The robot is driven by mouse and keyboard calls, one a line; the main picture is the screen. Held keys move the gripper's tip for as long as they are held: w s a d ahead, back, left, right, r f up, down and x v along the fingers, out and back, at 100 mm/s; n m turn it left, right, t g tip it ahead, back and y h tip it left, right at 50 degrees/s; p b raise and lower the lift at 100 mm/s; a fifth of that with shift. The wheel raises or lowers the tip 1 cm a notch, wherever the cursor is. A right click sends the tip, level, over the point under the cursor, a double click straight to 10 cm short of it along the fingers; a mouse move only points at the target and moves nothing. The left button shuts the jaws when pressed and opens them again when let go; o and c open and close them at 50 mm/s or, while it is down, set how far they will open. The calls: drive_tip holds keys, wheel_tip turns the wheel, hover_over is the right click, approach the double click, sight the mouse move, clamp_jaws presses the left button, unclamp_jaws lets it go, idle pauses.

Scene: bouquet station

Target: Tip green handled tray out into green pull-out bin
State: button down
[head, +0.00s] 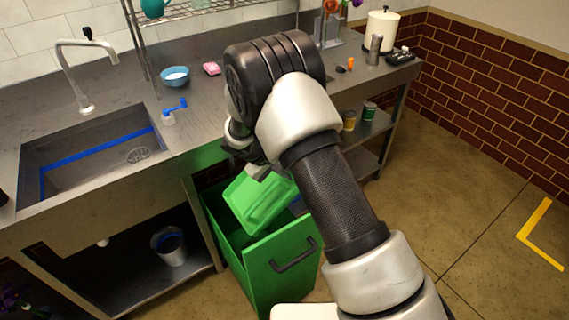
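The green handled tray (257,205) is steeply tilted over the mouth of the green pull-out bin (262,268), with its lower edge towards the bin's inside. The bin is pulled out from under the counter, and its front with a dark handle faces the floor. My gripper (257,172) is at the tray's upper edge and appears shut on it. My arm hides much of the gripper, and the fingertips are hard to make out. Whether anything is left in the tray, and what lies in the bin, is hidden.
Left of the bin are a sink (95,160) and a grey bucket (170,246) on the lower shelf. The counter holds a blue bowl (174,78), a blue-topped bottle (168,118) and a pink item (211,69). Cans (369,112) stand on a right shelf. The right floor is open.

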drive_tip(key=shift+w+d+g+y+p, duration=0.2)
drive_tip(key=shift+d+g+y+p, duration=0.15)
drive_tip(key=shift+p, duration=0.6)
drive_tip(key=f+y, duration=0.1)
drive_tip(key=f+g+y+p, duration=0.1)
drive_tip(key=f, duration=0.1)
drive_tip(key=f+g+y+p, duration=0.1)
drive_tip(key=shift+w+d+f+y, duration=0.25)
drive_tip(key=shift+d+f+y, duration=0.1)
drive_tip(key=shift+d, duration=0.05)
drive_tip(key=shift+f+g+y+b, duration=0.3)
drive_tip(key=shift+f+g+y, duration=0.35)
drive_tip(key=shift+f+y, duration=0.1)
